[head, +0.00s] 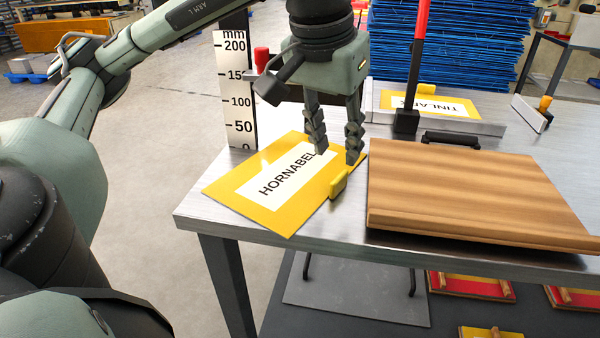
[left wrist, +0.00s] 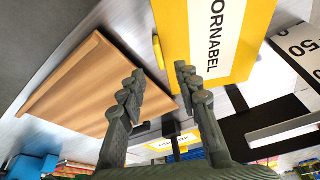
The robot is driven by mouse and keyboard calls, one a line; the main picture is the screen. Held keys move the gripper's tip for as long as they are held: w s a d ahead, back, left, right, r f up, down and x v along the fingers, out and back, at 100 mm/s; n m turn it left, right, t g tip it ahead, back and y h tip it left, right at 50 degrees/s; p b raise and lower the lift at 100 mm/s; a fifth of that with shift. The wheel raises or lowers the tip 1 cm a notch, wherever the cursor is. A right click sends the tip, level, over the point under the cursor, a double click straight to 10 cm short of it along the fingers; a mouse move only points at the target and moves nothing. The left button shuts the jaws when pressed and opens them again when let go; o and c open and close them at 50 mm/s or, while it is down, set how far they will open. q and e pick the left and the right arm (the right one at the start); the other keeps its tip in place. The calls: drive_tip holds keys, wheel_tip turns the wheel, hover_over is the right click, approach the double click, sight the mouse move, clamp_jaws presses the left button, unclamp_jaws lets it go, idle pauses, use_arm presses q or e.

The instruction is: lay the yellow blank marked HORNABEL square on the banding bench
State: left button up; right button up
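The yellow blank marked HORNABEL (head: 272,187), with a white label, lies at the left end of the steel bench (head: 205,213). It sits at an angle to the bench edges, and its near corner reaches the front edge. A small yellow tab (head: 338,185) stands at its right side. My left gripper (head: 336,158) points down over the blank's right side, close behind the tab. Its fingers are apart with nothing held. In the left wrist view the tab (left wrist: 157,52) shows just beyond the fingertips, with the blank (left wrist: 225,40) beside it. My right gripper is not in view.
A wooden board (head: 480,195) with a black handle covers the bench to the right. Behind stand a white mm scale (head: 236,95), a red-and-black post (head: 413,70), and a second yellow blank, marked TINLARK (head: 450,103), behind a metal bar (head: 450,124).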

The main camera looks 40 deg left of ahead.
sight(339, 176)
use_arm(q)
drive_tip(key=x, duration=0.6)
drive_tip(key=shift+f, duration=0.2)
drive_tip(key=shift+c, duration=0.6)
clamp_jaws()
